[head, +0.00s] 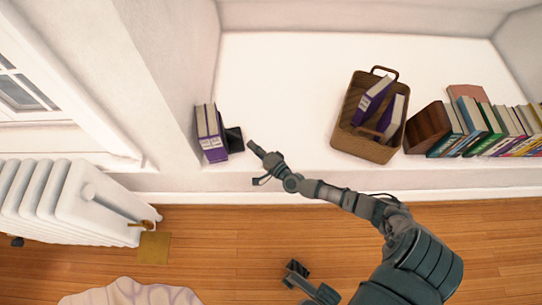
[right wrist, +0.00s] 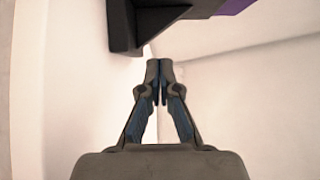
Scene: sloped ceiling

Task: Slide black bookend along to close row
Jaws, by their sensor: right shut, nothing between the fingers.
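The black bookend (head: 234,139) stands on the white ledge at the left, close against the right side of two purple books (head: 211,134) with pale page edges. In the right wrist view the dark bookend (right wrist: 150,22) fills the top, with a strip of purple book (right wrist: 234,6) beside it. My right gripper (head: 251,146) is shut and empty, just right of the bookend; a small gap seems to show between them. Its fingertips (right wrist: 158,66) meet below the bookend in the wrist view. A dark gripper-like part, seemingly my left gripper (head: 297,269), is low over the floor; its jaws are unclear.
A brown basket (head: 365,147) holding purple books stands right of centre. Beyond it are a brown wooden block (head: 427,128) and a leaning book row (head: 490,128). A white radiator (head: 75,200) is at lower left. The ledge between bookend and basket is clear.

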